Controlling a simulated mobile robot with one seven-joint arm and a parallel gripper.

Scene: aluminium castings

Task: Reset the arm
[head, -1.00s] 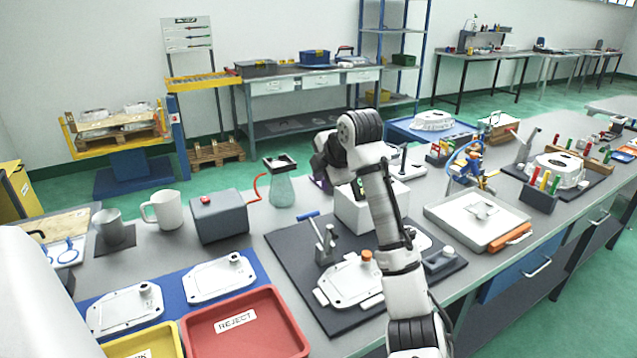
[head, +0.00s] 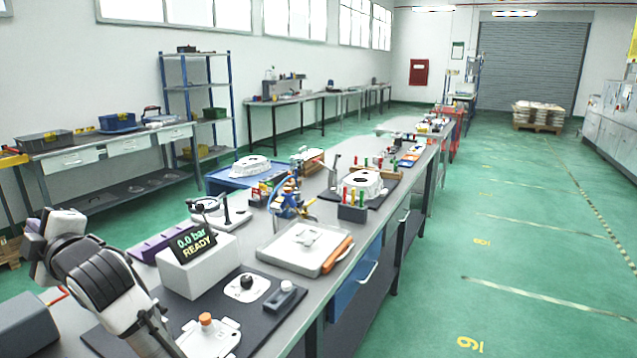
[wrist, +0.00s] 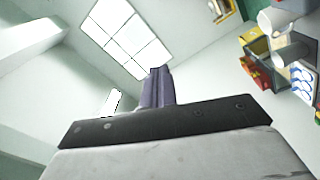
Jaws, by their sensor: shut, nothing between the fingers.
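My gripper shows in the wrist view (wrist: 157,88) as purple-grey fingers closed together beyond a dark bar, with nothing between them. Behind them are pale wall and windows, so they touch nothing I can see. In the head view my folded arm is at the lower left, above the bench (head: 345,262). The fingertips cannot be made out clearly there.
A white box (head: 196,270) with a display reading "0.0 bar READY" stands right of my arm. A casting (head: 208,340) with an orange knob lies on the dark mat (head: 262,318). Open green floor (head: 520,260) lies right.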

